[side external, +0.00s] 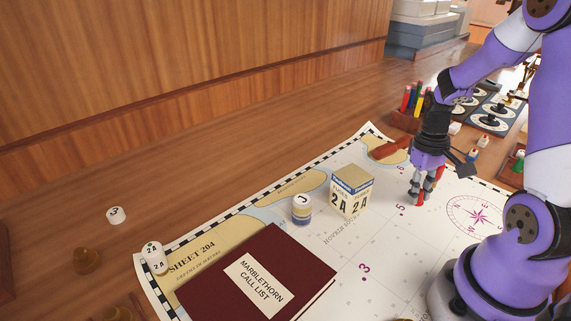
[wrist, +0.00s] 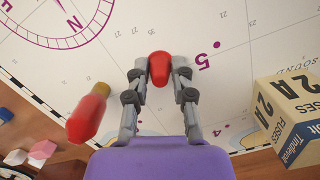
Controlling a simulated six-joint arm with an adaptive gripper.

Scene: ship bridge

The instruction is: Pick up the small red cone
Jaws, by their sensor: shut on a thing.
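The small red cone (wrist: 159,68) sits between the two fingertips of my gripper (wrist: 159,76) in the wrist view, over the white chart. My gripper (side external: 420,194) is shut on it, with a finger on each side. In the side view the fingers point down at the chart, right of the fuse box, and hide most of the cone. I cannot tell whether the cone touches the chart.
A red object with a tan end (wrist: 88,112) lies left of my gripper. The fuse box (side external: 350,193) stands on the chart (side external: 375,245), near a round striped tin (side external: 302,209) and a maroon book (side external: 230,285). A pencil holder (side external: 405,120) stands behind.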

